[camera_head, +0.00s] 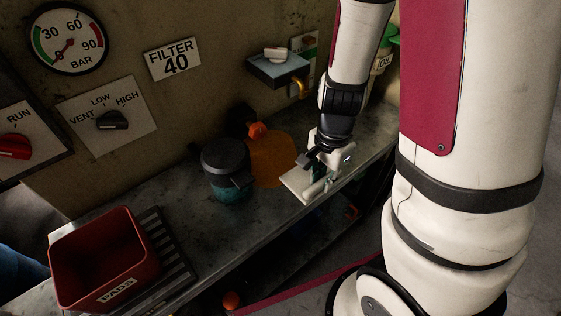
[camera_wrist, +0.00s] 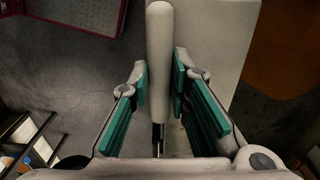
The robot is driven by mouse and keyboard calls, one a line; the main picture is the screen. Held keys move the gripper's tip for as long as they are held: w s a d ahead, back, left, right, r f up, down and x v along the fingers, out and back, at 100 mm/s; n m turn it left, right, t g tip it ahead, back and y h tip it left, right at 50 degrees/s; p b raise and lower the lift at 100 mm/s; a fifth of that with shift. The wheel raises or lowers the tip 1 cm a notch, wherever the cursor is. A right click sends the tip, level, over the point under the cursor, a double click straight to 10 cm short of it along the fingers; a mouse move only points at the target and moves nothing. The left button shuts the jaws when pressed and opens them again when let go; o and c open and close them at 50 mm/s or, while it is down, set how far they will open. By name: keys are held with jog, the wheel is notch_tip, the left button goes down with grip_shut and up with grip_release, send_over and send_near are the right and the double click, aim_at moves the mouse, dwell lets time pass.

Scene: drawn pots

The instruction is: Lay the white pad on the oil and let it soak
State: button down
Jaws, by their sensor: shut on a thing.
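The white pad (camera_head: 293,187) is a flat slab with a raised rounded grip bar, seen from above in the wrist view (camera_wrist: 222,40). My gripper (camera_head: 318,178) is shut on that bar, its teal finger faces on both sides of it in the wrist view (camera_wrist: 160,88). The oil (camera_head: 274,165) is an orange-brown patch on the grey bench, also at the upper right of the wrist view (camera_wrist: 281,50). The pad is beside the oil, near the bench's front edge. I cannot tell its exact height. My gripper hides part of the pad.
A dark-lidded teal pot (camera_head: 228,172) stands left of the oil, with an orange knob (camera_head: 258,131) behind. A red bin marked PADS (camera_head: 108,258) sits at the bench's left end. A wall shelf (camera_head: 277,68) juts out behind. Floor shows past the bench's front edge.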

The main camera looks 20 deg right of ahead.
jog(key=p, duration=0.1)
send_near(284, 169)
jog(key=shift+s+f, duration=0.2)
jog(key=shift+f, duration=2.6)
jog(key=shift+w+f, duration=0.15)
jog(key=shift+w, duration=0.05)
jog(key=shift+f, duration=0.15)
jog(key=c, duration=1.7)
grip_release()
jog(key=shift+o, duration=1.1)
